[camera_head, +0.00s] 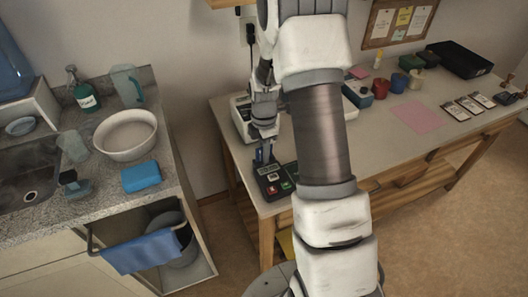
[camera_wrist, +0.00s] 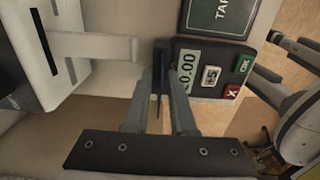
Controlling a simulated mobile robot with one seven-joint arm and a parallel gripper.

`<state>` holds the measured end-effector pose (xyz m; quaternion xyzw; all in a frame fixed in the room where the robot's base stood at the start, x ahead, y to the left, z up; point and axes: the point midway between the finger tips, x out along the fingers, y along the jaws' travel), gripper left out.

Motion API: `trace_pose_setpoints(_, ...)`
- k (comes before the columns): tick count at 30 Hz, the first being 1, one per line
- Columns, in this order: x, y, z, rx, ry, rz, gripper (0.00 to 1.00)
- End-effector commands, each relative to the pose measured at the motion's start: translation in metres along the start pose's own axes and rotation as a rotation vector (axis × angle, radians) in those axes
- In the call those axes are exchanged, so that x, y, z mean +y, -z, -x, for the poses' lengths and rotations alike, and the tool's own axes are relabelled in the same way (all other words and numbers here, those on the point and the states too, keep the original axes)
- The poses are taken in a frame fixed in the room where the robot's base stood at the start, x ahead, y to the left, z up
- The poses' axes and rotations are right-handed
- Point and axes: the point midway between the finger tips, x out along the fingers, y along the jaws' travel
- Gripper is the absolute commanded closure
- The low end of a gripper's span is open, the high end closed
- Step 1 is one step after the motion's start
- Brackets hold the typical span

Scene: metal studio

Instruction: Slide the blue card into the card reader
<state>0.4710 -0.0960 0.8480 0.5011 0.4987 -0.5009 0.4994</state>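The dark card reader (camera_head: 272,184) lies near the left end of the wooden table. In the wrist view, its display (camera_wrist: 188,70) reads 0.00, with a green OK key and a red X key. My gripper (camera_head: 264,148) points down just above the reader's back left part. In the wrist view, my gripper (camera_wrist: 163,80) is shut on the blue card (camera_wrist: 157,98), which appears as a thin dark strip seen edge-on between the fingers. The card's lower end is beside the reader's display edge. I cannot tell whether it is in the slot.
A white machine (camera_head: 241,117) stands close behind my gripper; its pale body (camera_wrist: 38,50) fills the wrist view's left. The table (camera_head: 375,130) also holds a pink sheet (camera_head: 417,116), several small containers and card-like items at right. The counter (camera_head: 105,172) with a sink is at left.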

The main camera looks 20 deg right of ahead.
Motion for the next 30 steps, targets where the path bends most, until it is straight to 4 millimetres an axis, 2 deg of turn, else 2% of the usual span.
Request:
trace_pose_setpoints(2, -0.001, 0.0, 0.0, 0.0, 0.001, 0.0, 0.63)
trace_pose_setpoints(10, 0.0, 0.0, 0.0, 0.0, 0.001, 0.0, 0.63)
trace_pose_setpoints(14, 0.0, 0.0, 0.009, 0.0, -0.002, 0.0, 0.63)
trace_pose_setpoints(17, 0.001, 0.0, 0.025, 0.0, -0.003, 0.001, 0.63)
trace_pose_setpoints(30, 0.001, -0.001, 0.131, -0.001, -0.004, 0.0, 0.63)
